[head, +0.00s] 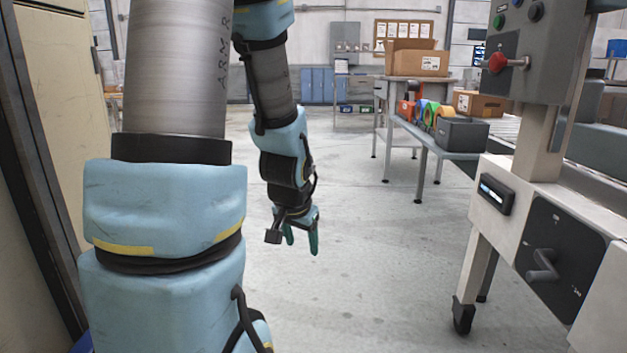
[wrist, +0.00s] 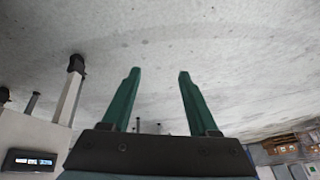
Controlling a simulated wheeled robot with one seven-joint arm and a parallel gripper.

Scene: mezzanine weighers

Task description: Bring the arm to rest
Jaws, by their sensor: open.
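My gripper (head: 301,240) hangs at the end of my bent arm, near the middle of the head view, with its green fingers pointing down above bare floor. In the wrist view my gripper (wrist: 157,75) shows two green fingers spread apart with nothing between them. It is open and empty. No object touches the fingers in either view.
A weighing machine (head: 520,215) with a red button and a lever stands close on the right, on a caster leg. A bench (head: 425,140) with tape rolls and boxes is behind it. A cream door or cabinet (head: 55,110) is close on the left. The floor (head: 370,270) between is clear.

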